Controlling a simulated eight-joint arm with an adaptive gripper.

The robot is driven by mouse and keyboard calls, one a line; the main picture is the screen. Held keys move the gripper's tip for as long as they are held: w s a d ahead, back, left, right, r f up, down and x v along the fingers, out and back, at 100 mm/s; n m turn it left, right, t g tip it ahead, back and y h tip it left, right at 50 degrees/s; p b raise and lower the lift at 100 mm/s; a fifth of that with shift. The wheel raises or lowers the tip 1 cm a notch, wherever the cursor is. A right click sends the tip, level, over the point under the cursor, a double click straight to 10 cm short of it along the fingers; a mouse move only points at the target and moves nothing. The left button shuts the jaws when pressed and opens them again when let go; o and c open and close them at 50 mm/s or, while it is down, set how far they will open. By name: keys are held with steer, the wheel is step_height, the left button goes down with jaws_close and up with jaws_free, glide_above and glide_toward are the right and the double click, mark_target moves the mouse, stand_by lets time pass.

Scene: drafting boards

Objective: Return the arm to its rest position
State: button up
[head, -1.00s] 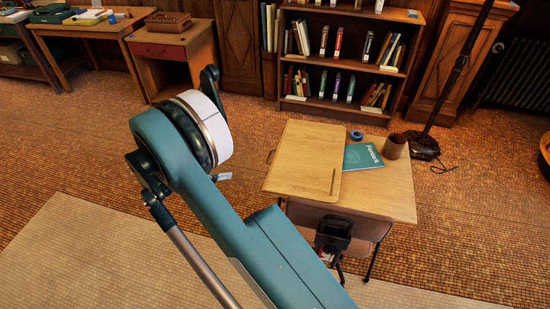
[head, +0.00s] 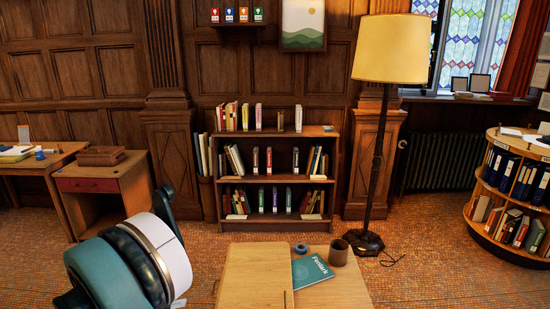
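My arm shows at the lower left of the head view, with a teal and white joint (head: 165,250) and a dark part above it. The joint stands left of the small desk. My gripper is out of the frame, so its fingers and anything in them are hidden. The desk carries a wooden drafting board (head: 254,280), a teal book (head: 312,272), a blue tape roll (head: 301,248) and a brown cup (head: 338,252). The desk's front part is cut off by the lower edge.
A bookcase (head: 276,139) stands against the wall behind the desk. A floor lamp (head: 378,150) stands right of it. A round shelf (head: 478,224) holding binders is at the far right. A small cabinet (head: 87,184) with a brown box (head: 101,156) stands at the left. Open floor lies right of the desk.

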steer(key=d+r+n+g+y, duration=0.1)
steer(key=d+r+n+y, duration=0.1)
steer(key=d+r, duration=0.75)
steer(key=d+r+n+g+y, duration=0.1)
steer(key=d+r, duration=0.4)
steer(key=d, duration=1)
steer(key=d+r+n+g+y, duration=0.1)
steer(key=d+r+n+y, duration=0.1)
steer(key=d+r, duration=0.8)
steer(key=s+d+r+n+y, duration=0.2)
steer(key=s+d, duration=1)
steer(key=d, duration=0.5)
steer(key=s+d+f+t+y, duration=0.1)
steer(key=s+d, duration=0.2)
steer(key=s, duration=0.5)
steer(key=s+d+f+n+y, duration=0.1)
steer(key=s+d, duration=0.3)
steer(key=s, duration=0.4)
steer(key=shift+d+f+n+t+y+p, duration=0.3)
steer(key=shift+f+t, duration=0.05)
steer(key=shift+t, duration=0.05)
